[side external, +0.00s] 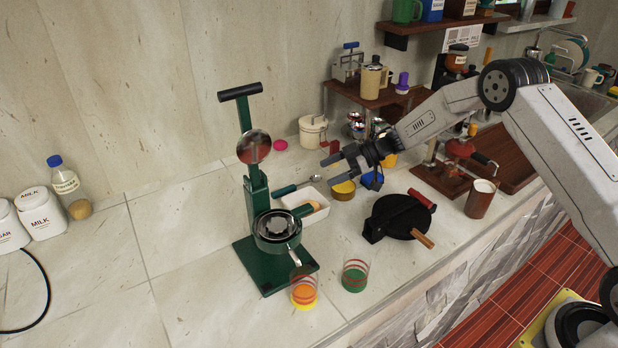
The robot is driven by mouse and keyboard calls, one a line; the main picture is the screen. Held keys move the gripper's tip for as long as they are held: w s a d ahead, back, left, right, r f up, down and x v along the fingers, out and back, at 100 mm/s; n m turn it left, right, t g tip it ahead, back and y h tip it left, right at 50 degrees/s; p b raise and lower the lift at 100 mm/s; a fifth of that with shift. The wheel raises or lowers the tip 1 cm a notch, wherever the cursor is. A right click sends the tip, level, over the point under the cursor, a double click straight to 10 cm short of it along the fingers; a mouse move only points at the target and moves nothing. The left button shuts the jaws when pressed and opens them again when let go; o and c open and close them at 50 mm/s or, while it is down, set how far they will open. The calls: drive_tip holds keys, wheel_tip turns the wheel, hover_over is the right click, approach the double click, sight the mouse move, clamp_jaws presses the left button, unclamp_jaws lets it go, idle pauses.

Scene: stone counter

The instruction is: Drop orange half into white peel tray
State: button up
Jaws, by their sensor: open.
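The white peel tray (291,198) sits on the counter just behind and right of the green press. A small orange piece (312,205) shows inside it, partly covered by the press handle and tray wall; it looks like the orange half, but I cannot tell for sure. My gripper (330,154) is open, with nothing visible between its fingers. It is in the air above and slightly right of the tray in the picture, apart from it.
The green lever press (258,200) stands left of the tray. A glass with orange juice (303,294) and a green-bottomed glass (355,276) stand in front. A black round iron (398,217) and a yellow-brown jar (343,191) lie to the right.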

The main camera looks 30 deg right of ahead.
drive_tip(key=shift+v, duration=2.15)
wheel_tip(320, 180, up, 7)
drive_tip(key=s+d+m+t+h, duration=0.2)
drive_tip(key=m+t+h, duration=0.4)
drive_tip(key=m+h, duration=0.3)
drive_tip(key=s+a+f+m+g+h, duration=0.1)
drive_tip(key=s+g, duration=0.3)
drive_tip(key=s, duration=0.9)
drive_tip(key=s+a+f+m+g+h, duration=0.1)
drive_tip(key=s+f+m+g+h, duration=0.1)
drive_tip(key=s, duration=1.2)
drive_tip(key=shift+a+f+m+g, duration=0.45)
drive_tip(key=shift+m+g, duration=0.35)
drive_tip(key=shift+g, duration=0.4)
drive_tip(key=shift+w, duration=0.1)
